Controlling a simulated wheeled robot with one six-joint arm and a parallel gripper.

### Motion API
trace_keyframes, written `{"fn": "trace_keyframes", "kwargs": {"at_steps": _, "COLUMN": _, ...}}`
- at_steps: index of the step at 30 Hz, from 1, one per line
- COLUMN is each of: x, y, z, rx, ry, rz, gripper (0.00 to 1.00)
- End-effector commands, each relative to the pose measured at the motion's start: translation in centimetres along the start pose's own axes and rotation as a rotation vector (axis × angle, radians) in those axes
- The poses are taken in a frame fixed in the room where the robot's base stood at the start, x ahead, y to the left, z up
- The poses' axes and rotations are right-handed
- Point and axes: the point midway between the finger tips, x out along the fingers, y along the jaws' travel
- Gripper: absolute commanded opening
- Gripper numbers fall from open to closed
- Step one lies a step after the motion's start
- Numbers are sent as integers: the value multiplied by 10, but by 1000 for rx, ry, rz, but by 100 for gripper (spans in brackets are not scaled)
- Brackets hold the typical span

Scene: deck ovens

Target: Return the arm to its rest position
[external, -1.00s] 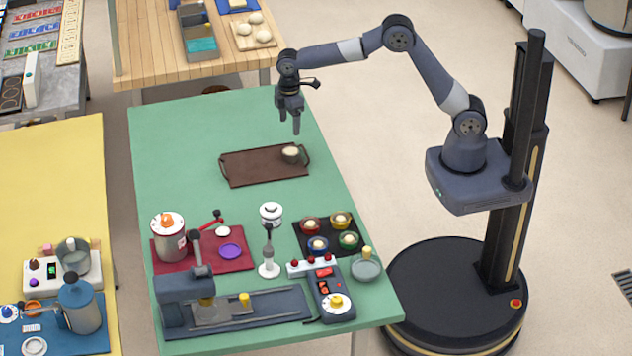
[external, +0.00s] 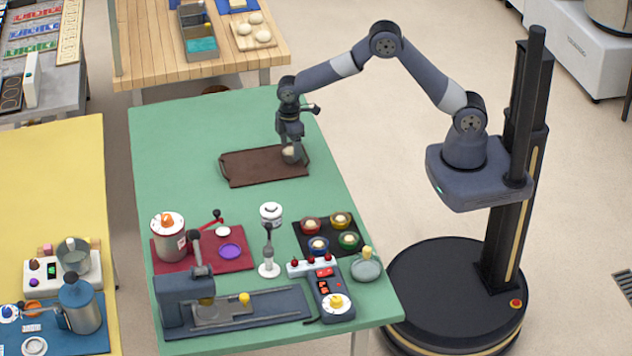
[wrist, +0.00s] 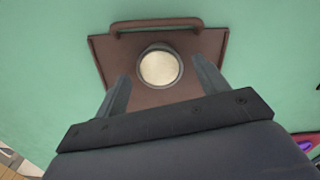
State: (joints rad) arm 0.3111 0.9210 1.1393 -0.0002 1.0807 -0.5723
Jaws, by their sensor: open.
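My gripper (external: 290,142) is over the right part of the brown tray (external: 250,168) on the green table. A small round cup with a pale filling (external: 290,154) stands on the tray below my gripper, partly hidden by it in the external view. In the wrist view my gripper (wrist: 163,82) is open, with one finger on each side, and the cup (wrist: 159,67) shows between and just beyond the fingertips. The tray (wrist: 125,95) and its far handle also show there. I cannot tell whether the fingers touch the cup. My arm is extended left from its column.
At the table's front stand a red mat with a canister (external: 169,237), a dark mat with several coloured bowls (external: 318,244), a press-like machine (external: 184,298), a control box (external: 332,295) and a glass flask (external: 366,268). The green table's left and far areas (external: 180,130) are clear.

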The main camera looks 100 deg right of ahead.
Motion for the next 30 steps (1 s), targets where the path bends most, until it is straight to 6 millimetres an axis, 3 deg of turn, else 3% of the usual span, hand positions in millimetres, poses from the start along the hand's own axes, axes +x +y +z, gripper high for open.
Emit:
{"fn": "trace_keyframes", "kwargs": {"at_steps": 4, "x": 32, "y": -1, "z": 1, "rx": 0, "ry": -4, "rz": -2, "gripper": 69}}
{"fn": "trace_keyframes", "kwargs": {"at_steps": 9, "x": 1, "y": 0, "z": -1, "rx": 0, "ry": 3, "rz": 2, "gripper": 69}}
{"fn": "trace_keyframes", "kwargs": {"at_steps": 15, "x": -12, "y": 0, "z": 0, "rx": 0, "ry": 0, "rz": 0, "gripper": 69}}
{"fn": "trace_keyframes", "kwargs": {"at_steps": 30, "x": -5, "y": 0, "z": 0, "rx": 0, "ry": -2, "rz": -1, "gripper": 69}}
